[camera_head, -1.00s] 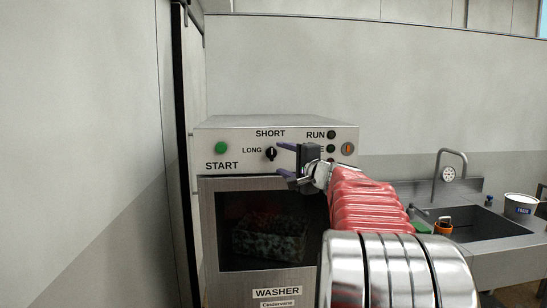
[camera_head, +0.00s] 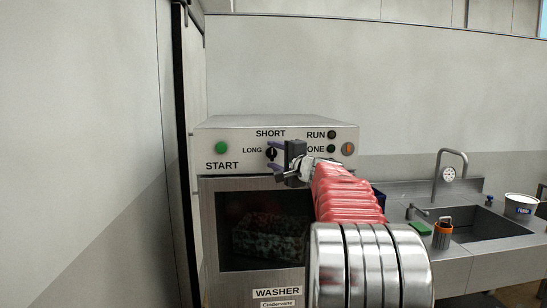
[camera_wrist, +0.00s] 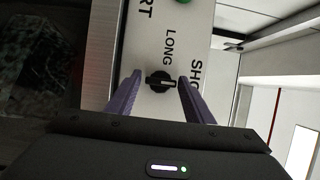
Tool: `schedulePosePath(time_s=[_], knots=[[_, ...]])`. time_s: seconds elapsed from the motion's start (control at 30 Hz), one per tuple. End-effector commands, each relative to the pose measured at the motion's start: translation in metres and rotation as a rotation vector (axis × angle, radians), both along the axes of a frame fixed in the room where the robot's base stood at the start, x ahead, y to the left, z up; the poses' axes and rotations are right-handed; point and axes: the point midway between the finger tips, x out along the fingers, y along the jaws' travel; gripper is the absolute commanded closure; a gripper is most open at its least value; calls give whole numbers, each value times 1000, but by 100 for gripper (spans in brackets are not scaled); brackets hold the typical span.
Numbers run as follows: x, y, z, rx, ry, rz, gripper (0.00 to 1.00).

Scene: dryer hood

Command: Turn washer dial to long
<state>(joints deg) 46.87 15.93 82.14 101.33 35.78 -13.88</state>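The washer dial (camera_head: 271,155) is a small black knob on the washer's front panel, with LONG to its left and SHORT above it. In the wrist view the dial (camera_wrist: 160,83) is seen sideways, and its pale mark points right, toward the SHORT label. My gripper (camera_head: 270,157) is at the panel, its purple fingers above and below the dial. In the wrist view my open gripper (camera_wrist: 160,78) has one finger on each side of the knob. I cannot tell whether the fingers touch it.
The washer (camera_head: 235,186) has a green START button (camera_head: 221,148), RUN and DONE lamps, and an orange button (camera_head: 348,149) on its panel.

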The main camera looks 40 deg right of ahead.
Motion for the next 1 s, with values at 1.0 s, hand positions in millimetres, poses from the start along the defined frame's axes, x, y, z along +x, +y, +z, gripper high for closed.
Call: schedulePosePath(time_s=[1.0], knots=[[1,0,-1,-102,73,1,85]])
